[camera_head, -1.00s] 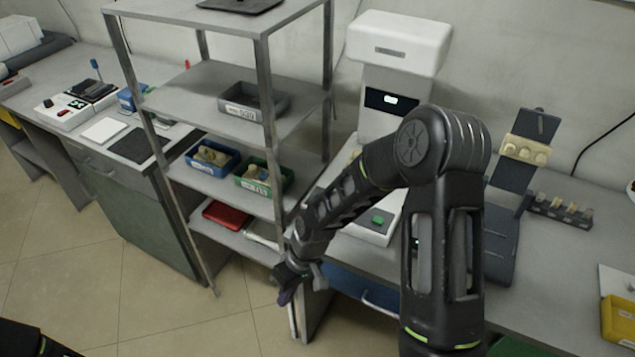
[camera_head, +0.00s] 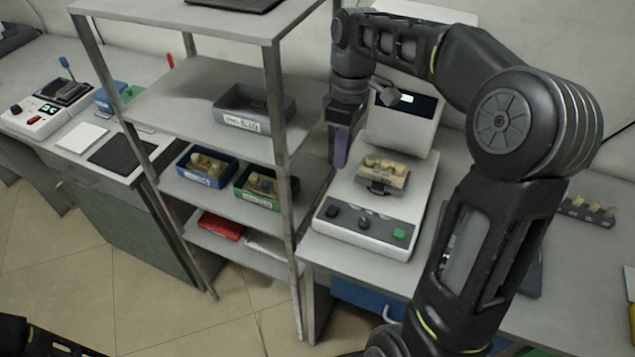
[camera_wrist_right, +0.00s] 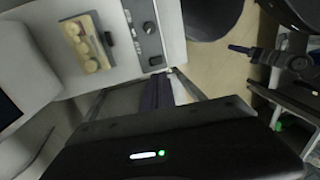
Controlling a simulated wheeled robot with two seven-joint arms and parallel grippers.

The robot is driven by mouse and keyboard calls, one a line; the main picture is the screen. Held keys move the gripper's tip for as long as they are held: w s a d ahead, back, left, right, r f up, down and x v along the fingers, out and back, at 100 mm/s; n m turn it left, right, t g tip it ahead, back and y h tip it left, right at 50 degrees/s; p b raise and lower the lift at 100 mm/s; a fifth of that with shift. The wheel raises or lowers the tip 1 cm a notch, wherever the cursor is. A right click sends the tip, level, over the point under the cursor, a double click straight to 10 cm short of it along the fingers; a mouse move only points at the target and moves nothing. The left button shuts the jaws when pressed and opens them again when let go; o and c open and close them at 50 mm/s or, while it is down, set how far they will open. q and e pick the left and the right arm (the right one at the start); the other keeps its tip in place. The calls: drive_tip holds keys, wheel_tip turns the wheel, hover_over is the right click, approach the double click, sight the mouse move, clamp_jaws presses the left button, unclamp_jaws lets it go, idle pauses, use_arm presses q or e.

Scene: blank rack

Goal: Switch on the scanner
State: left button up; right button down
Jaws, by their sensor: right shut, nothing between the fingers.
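The scanner is a white machine; its base (camera_head: 385,240) carries dark knobs (camera_head: 364,222) and a green button (camera_head: 399,233) at the front. A dark panel with a small white lit patch (camera_head: 407,99) is on its upright. A tan dental cast (camera_head: 382,172) sits on its platform; the cast also shows in the right wrist view (camera_wrist_right: 85,45). My right gripper (camera_head: 341,150), with purple fingertips, is shut and empty, pointing down above the scanner's left edge, apart from the button. In the right wrist view, what seems my left gripper (camera_wrist_right: 243,50) appears small; its jaws are unclear.
A grey metal shelf rack (camera_head: 285,180) stands close left of the scanner, holding a grey bin (camera_head: 255,110), a blue bin (camera_head: 207,168) and a green bin (camera_head: 265,188). Another device (camera_head: 45,108) is on the far left bench. My right arm covers the bench right of the scanner.

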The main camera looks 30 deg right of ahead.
drive_tip(key=b, duration=0.3)
approach(332, 213)
use_arm(q)
drive_tip(key=shift+w+f+p, duration=0.2)
drive_tip(key=shift+f, duration=0.3)
drive_tip(key=shift+w+f+p, duration=0.15)
drive_tip(key=shift+w+f, duration=0.05)
drive_tip(key=shift+f, duration=0.3)
use_arm(e)
drive_tip(key=f, duration=0.6)
drive_tip(key=shift+s+a+f, duration=0.35)
drive_tip(key=shift+a+f, duration=0.05)
